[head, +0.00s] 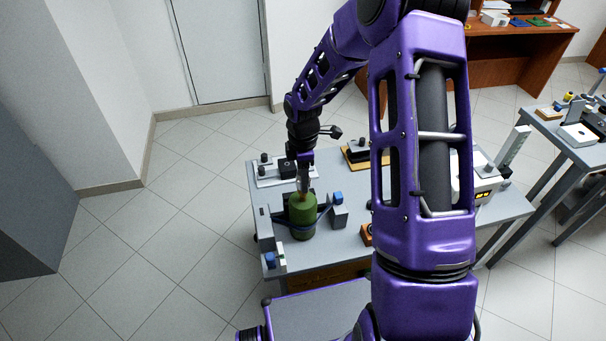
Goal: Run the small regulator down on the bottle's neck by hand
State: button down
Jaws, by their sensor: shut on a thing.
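The green bottle (302,217) stands upright near the left end of the grey table, with a dark strap or holder around its body. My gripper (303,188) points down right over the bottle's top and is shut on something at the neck. The small regulator is mostly hidden by the fingers and too small to make out. I cannot tell how far down on the neck it sits.
The grey table (340,243) carries a white plate with black knobs (285,171) behind the bottle and a blue-capped grey block (338,211) to its right. A white instrument (480,185) stands further right, partly behind my arm. The floor at left is clear.

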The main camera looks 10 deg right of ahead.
jog(key=shift+f+b, duration=0.6)
jog(key=shift+f, duration=0.3)
jog(key=shift+s+f, duration=0.15)
jog(key=shift+f, duration=0.1)
dwell(1.0)
jog(key=m+b, duration=0.1)
jog(key=m, duration=0.1)
jog(key=shift+f+m, duration=0.15)
jog(key=shift+m, duration=0.25)
jog(key=shift+r+m, duration=0.2)
jog(key=shift+m, duration=0.9)
jog(key=shift+f+m+b, duration=0.1)
jog(key=shift+m+b, duration=0.55)
jog(key=shift+m, duration=1.75)
